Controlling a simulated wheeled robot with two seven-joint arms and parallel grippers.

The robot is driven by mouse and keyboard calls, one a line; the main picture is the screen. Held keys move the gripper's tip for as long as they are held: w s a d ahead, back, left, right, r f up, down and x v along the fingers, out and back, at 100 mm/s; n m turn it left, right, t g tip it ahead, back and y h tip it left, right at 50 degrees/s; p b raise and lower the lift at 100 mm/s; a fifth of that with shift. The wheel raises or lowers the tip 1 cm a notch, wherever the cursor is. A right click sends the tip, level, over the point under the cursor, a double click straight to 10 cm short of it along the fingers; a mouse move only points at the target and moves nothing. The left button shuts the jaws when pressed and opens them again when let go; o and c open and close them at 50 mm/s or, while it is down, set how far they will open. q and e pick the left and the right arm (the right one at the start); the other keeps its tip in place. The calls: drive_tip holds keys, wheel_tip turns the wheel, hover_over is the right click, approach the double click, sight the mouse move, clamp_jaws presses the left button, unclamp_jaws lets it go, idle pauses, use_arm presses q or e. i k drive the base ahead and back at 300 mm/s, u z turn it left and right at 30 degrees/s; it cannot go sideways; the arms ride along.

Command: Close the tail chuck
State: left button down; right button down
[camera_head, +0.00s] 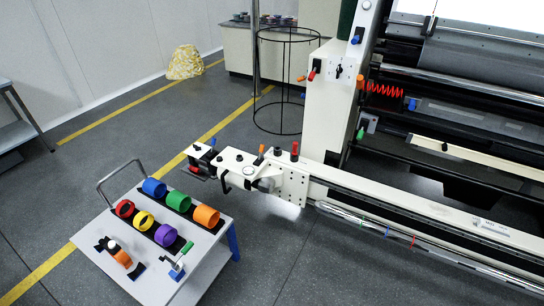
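The tail chuck cannot be told for certain. A white machine arm (240,165) sticks out to the left from the near end of the long machine's low rail. It carries a round disc, black fittings and small blue, orange and red knobs. A white plate (291,184) with bolt holes and a grey rounded part joins it to the rail. Whether any chuck there is open or closed is too small to tell. Neither of my grippers shows in the head view.
A grey cart (212,262) at the lower left bears several coloured rings (178,201), a tape dispenser (120,254) and a small crank tool (178,267). A black wire stand (287,85) stands behind the machine arm. Floor is clear between cart and rail.

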sight(239, 168)
drive_tip(key=u, duration=0.15)
drive_tip(key=i, duration=0.8)
drive_tip(key=u, duration=0.9)
drive_tip(key=i, duration=0.4)
drive_tip(key=u, duration=0.35)
